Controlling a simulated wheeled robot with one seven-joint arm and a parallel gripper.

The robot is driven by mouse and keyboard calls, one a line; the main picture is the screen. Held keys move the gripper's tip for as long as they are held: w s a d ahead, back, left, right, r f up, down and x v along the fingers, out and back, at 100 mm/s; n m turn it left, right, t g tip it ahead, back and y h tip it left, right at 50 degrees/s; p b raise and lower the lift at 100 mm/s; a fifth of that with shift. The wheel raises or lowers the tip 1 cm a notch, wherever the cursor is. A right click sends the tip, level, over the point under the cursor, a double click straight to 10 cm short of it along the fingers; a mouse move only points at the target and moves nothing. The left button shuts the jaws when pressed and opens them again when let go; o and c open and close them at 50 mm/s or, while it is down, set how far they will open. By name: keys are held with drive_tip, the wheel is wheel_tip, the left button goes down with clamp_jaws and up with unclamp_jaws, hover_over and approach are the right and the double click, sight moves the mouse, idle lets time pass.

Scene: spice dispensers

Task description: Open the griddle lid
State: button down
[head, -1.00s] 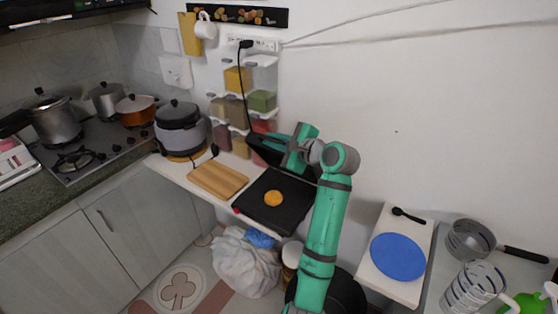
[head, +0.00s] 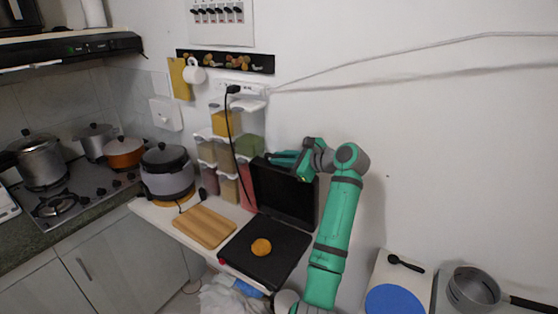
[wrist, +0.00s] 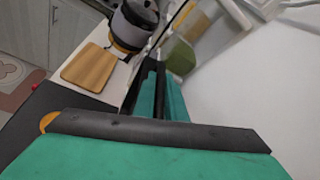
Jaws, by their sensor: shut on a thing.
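The black griddle stands on the white counter with its lid (head: 284,192) raised steeply at the back. Its flat base (head: 272,262) carries a round orange-yellow food piece (head: 261,247). My green gripper (head: 286,158) is at the lid's top edge. Part of the food piece (wrist: 48,122) shows at the left of the lid edge. The contact of the fingertips with the lid is partly hidden.
A wooden board (head: 205,226) lies left of the griddle, with a rice cooker (head: 167,172) behind it. A blue plate (head: 395,300) is at the right.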

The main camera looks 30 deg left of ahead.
drive_tip(key=shift+s+a+f, duration=0.1)
drive_tip(key=shift+s+a, duration=0.15)
drive_tip(key=shift+d, duration=0.15)
drive_tip(key=c, duration=1.8)
unclamp_jaws()
drive_tip(key=shift+d, duration=0.1)
drive_tip(key=shift+d, duration=0.1)
